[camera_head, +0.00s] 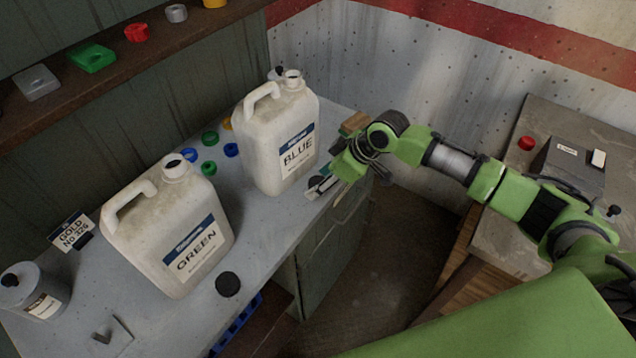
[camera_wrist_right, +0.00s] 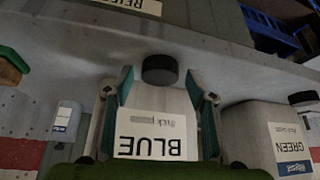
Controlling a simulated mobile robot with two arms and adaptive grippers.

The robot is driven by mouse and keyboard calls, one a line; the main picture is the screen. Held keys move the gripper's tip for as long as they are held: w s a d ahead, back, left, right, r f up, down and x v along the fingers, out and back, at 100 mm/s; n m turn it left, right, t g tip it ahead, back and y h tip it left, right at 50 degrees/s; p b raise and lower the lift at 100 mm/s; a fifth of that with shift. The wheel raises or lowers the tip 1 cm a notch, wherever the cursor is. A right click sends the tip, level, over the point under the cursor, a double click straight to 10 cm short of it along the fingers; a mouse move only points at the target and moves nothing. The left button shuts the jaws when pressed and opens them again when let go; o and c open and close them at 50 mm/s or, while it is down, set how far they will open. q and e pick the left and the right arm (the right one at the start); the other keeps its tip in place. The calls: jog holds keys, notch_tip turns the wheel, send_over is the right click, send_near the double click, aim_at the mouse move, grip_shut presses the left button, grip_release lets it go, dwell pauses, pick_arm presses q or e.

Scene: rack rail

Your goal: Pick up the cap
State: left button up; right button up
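In the right wrist view, which is upside down, a black round cap (camera_wrist_right: 160,70) lies on the bench in front of the white jug labelled BLUE (camera_wrist_right: 150,135). My right gripper (camera_wrist_right: 160,76) is open, with one teal finger on each side of the cap and a gap on both sides. In the head view my right gripper (camera_head: 322,180) is low by the bench edge, just right of the BLUE jug (camera_head: 283,150). A dark shape at its fingertips is partly hidden. Another black disc (camera_head: 228,284) lies before the GREEN jug (camera_head: 172,235). My left gripper is out of view.
Green, blue and yellow caps lie behind the jugs, such as a green one (camera_head: 209,138). A red cap (camera_head: 526,143) sits on the right cabinet. A grey can (camera_head: 30,290) stands at the left. A blue crate (camera_head: 240,325) is below the bench edge.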

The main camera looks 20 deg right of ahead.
jog(key=c, duration=0.5)
jog(key=shift+c, duration=0.2)
jog(key=shift+r, duration=0.15)
